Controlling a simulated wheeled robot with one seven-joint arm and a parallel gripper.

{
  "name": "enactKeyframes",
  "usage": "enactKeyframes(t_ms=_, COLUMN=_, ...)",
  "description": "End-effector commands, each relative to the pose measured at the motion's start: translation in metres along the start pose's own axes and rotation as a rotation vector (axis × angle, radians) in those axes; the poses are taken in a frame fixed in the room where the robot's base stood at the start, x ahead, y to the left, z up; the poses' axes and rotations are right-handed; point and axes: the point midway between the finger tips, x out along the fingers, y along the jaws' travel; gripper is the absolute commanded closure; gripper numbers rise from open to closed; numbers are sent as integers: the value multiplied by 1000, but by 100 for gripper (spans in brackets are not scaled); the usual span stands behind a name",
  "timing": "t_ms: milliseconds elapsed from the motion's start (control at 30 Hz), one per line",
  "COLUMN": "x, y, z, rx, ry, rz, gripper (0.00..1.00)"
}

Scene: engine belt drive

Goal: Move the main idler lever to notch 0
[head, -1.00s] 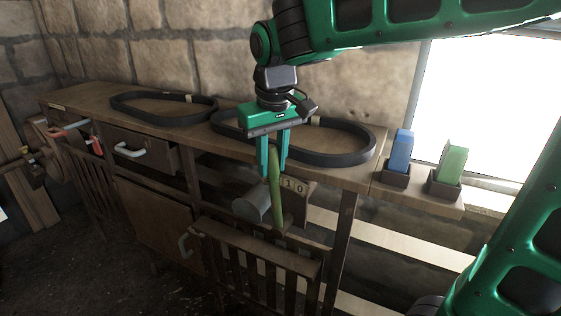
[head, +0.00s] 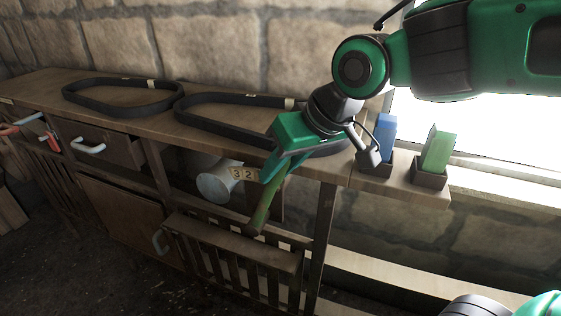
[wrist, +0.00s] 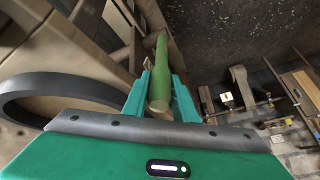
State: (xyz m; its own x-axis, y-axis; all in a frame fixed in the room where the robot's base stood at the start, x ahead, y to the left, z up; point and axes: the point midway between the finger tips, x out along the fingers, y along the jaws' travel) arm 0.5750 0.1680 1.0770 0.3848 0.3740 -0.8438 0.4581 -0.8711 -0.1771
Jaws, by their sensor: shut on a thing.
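The main idler lever is a green rod, seen in the head view (head: 264,207) below my gripper, tilted with its top to the right. My gripper (head: 275,172) is shut on its upper part. In the wrist view the rod (wrist: 161,60) runs between the two teal fingers of my gripper (wrist: 160,88). A pale notch plate (head: 242,174) shows the digits 3 and 2, left of the rod. Digits 1 and 0 are not visible. A grey cylinder (head: 214,184) sits left of the plate. I cannot tell which notch the lever is in.
Two black belts (head: 120,105) (head: 205,119) lie on the wooden bench top (head: 160,122). A blue block (head: 385,138) and a green block (head: 438,150) stand in dark holders on the right. A slatted wooden rail (head: 235,245) is below the lever.

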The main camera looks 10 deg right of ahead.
Motion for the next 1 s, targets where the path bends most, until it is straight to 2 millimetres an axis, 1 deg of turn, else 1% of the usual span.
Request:
enactKeyframes(t_ms=33, x=1, y=3, z=1, rx=8, ry=1, rz=3, gripper=100)
enactKeyframes(t_ms=400, x=1, y=6, z=3, rx=12, ry=-3, rz=6, gripper=100)
enactKeyframes(t_ms=433, x=1, y=6, z=3, rx=13, ry=-3, rz=6, gripper=68)
enactKeyframes(t_ms=467, x=1, y=6, z=3, rx=12, ry=-3, rz=6, gripper=61)
enactKeyframes(t_ms=500, x=1, y=5, z=3, rx=11, ry=-3, rz=5, gripper=57)
enactKeyframes(t_ms=733, x=1, y=2, z=2, rx=5, ry=-1, rz=1, gripper=57)
enactKeyframes(t_ms=833, x=-2, y=2, z=2, rx=4, ry=0, rz=0, gripper=57)
enactKeyframes(t_ms=933, x=-12, y=2, z=1, rx=4, ry=2, rz=0, gripper=57)
enactKeyframes(t_ms=1000, x=-23, y=2, z=0, rx=4, ry=4, rz=0, gripper=57)
